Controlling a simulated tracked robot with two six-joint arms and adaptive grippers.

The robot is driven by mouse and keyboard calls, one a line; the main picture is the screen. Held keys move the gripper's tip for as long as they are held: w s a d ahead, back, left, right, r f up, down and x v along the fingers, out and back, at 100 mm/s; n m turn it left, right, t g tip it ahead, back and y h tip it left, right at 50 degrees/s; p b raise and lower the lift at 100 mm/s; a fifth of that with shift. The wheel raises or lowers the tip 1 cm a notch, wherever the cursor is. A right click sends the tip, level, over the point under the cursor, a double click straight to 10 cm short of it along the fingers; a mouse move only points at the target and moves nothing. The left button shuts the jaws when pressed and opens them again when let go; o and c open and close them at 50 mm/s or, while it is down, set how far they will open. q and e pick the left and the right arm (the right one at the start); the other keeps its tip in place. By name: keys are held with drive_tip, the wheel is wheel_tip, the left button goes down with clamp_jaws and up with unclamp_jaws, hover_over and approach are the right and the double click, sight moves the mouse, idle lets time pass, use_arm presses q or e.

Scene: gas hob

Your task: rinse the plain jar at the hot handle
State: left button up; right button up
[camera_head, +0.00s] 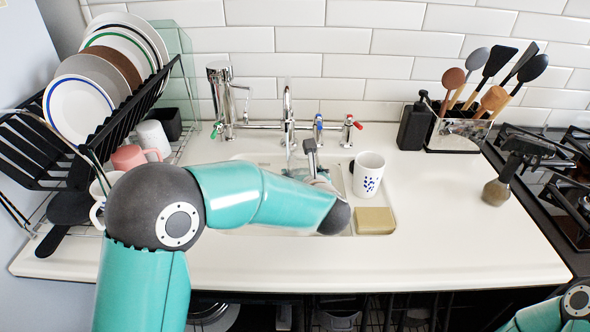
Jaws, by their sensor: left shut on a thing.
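My left gripper (311,158) is over the sink (346,188), below the tap, mostly hidden behind my own forearm. It is shut on a pale thing (321,181), of which only a small part shows, so I cannot tell if it is the plain jar. The tap spout (289,105) stands at the back of the sink. The red-topped handle (349,128) is right of the spout and the blue-topped handle (318,128) is between them. The gripper is apart from the red handle. I cannot tell if water runs.
A blue-patterned mug (368,174) and a sponge block (375,221) are at the sink's right edge. A loaded dish rack (112,137) stands left. A dark bottle (414,127) and a utensil holder (457,135) stand at the back right, beside the hob (565,185). The right counter is mostly clear.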

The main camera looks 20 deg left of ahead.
use_arm(q)
drive_tip(key=shift+s+d+b, duration=0.55)
drive_tip(key=shift+s+d, duration=0.25)
drive_tip(key=s+d+b, duration=0.1)
drive_tip(key=s+d, duration=0.1)
drive_tip(key=s+d+b, duration=0.1)
drive_tip(key=s, duration=0.1)
drive_tip(key=shift+s+d, duration=0.15)
drive_tip(key=shift+d, duration=0.2)
use_arm(e)
wheel_tip(320, 180, down, 3)
use_arm(q)
drive_tip(key=shift+r, duration=0.15)
idle(0.6)
drive_tip(key=s+d+r+p, duration=0.1)
drive_tip(key=s+d+r, duration=0.2)
drive_tip(key=shift+s+d+r, duration=0.15)
drive_tip(key=shift+s+r, duration=0.2)
drive_tip(key=shift+r, duration=0.05)
use_arm(e)
drive_tip(key=shift+r, duration=0.45)
drive_tip(key=shift+c, duration=0.3)
